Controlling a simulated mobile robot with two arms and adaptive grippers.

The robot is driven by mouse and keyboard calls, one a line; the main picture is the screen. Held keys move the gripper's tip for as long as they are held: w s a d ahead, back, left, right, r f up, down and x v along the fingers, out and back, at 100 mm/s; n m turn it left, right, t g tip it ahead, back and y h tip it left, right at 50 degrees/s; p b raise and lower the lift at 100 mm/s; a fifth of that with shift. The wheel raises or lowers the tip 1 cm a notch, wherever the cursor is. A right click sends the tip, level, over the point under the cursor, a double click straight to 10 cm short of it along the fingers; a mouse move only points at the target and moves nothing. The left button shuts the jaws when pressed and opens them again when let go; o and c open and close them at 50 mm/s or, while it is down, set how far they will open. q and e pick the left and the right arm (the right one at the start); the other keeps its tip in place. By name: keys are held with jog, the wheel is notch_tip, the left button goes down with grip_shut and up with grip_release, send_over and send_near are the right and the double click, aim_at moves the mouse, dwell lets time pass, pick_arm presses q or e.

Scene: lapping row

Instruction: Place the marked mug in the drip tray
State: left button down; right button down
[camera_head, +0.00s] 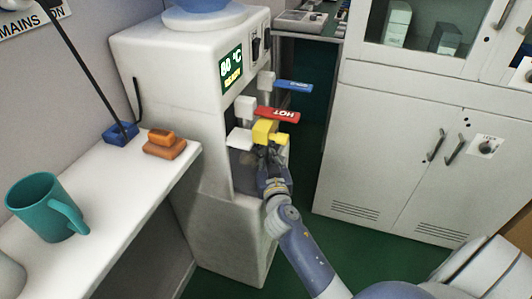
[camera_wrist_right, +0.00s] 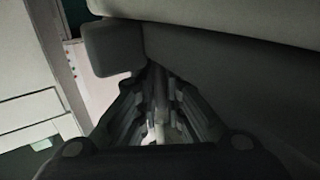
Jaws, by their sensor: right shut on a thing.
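A teal mug (camera_head: 48,207) stands upright on the white counter at the left, its handle toward the right; I see no clear mark on it. My right gripper (camera_head: 270,145) is at the front of the white water dispenser (camera_head: 190,90), below its red HOT lever (camera_head: 277,115). The drip tray is not clearly visible. My left gripper is out of view.
A blue lever (camera_head: 294,87) sits above the HOT one. An orange block (camera_head: 164,145) and a blue block (camera_head: 120,134) with a dark rod lie on the counter (camera_head: 120,215). White cabinets (camera_head: 385,165) stand at the right. Green floor (camera_head: 330,240) is open between.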

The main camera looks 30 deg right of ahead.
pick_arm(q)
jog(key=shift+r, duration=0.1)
pick_arm(e)
jog(key=shift+f, duration=0.1)
jog(key=c, duration=2.2)
grip_release()
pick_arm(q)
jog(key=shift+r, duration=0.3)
pick_arm(e)
jog(key=o, duration=0.5)
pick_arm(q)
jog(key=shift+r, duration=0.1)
